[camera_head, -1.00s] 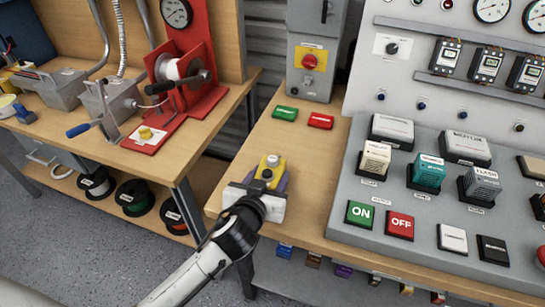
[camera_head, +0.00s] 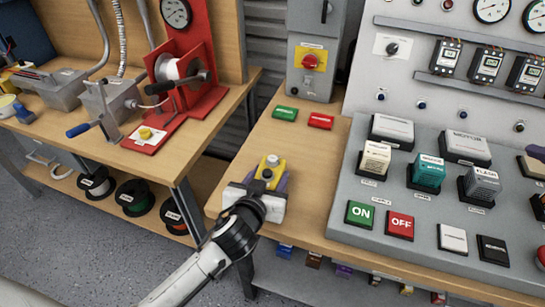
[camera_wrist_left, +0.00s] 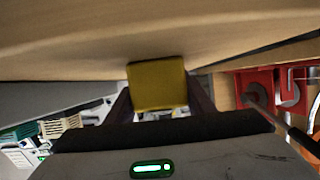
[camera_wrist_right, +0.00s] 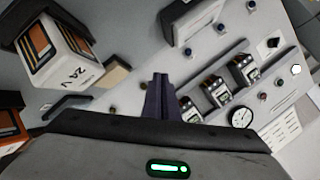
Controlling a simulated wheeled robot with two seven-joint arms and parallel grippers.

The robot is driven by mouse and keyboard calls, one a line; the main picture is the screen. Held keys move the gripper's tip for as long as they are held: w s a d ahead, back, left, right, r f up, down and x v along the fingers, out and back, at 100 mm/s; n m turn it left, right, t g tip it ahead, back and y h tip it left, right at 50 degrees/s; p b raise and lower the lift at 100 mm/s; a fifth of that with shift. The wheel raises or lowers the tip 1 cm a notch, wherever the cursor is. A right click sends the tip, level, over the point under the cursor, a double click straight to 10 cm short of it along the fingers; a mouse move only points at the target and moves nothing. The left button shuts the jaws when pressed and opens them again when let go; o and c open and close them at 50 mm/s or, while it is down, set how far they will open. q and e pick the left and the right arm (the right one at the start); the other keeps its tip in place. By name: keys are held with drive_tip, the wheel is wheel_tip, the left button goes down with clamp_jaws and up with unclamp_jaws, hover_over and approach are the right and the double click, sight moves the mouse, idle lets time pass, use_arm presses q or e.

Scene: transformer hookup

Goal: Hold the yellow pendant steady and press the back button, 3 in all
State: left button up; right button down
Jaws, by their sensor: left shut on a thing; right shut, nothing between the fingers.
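The yellow pendant (camera_head: 277,173) stands near the left front corner of the wooden bench, with a pale round button on top and a dark button below it. My left gripper (camera_head: 267,183) is shut on the pendant, one finger on either side; the left wrist view shows the yellow body (camera_wrist_left: 158,84) between the fingers. My right gripper (camera_wrist_right: 161,97) is shut and empty in the right wrist view, over the grey panel. What looks like its dark tip (camera_head: 537,152) shows at the right edge of the head view, far from the pendant. I cannot tell which button is the back one.
Green (camera_head: 284,113) and red (camera_head: 321,121) plates lie behind the pendant. The grey console (camera_head: 340,222) with ON and OFF buttons and several labelled blocks stands to the right. A grey switch box (camera_head: 313,75) stands at the back. Bare bench surrounds the pendant.

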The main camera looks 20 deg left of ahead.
drive_tip(key=a+n+y, duration=0.1)
drive_tip(key=a, duration=0.5)
drive_tip(key=w+a+g+y, duration=0.1)
drive_tip(key=a, duration=0.5)
drive_tip(key=a+n, duration=0.1)
drive_tip(key=a, duration=0.4)
drive_tip(key=shift+w+a+f+n+g+y, duration=0.25)
drive_tip(key=shift+a+f+n+g+y, duration=0.05)
drive_tip(key=shift+a+f+g+y, duration=0.1)
drive_tip(key=s+a+r+n+g+y, duration=0.1)
drive_tip(key=s+a+n+g+y, duration=0.15)
drive_tip(key=a, duration=1.35)
wheel_tip(320, 180, up, 5)
drive_tip(key=n+g, duration=0.4)
drive_tip(key=n, duration=0.2)
hover_over(273, 160)
drive_tip(key=shift+d+r+t, duration=0.2)
drive_tip(key=shift+d+t, duration=0.05)
drive_tip(key=shift+d, duration=0.15)
drive_tip(key=shift+f, duration=0.15)
drive_tip(key=shift+f, duration=4.25)
drive_tip(key=shift+f, duration=0.1)
drive_tip(key=shift+f, duration=0.3)
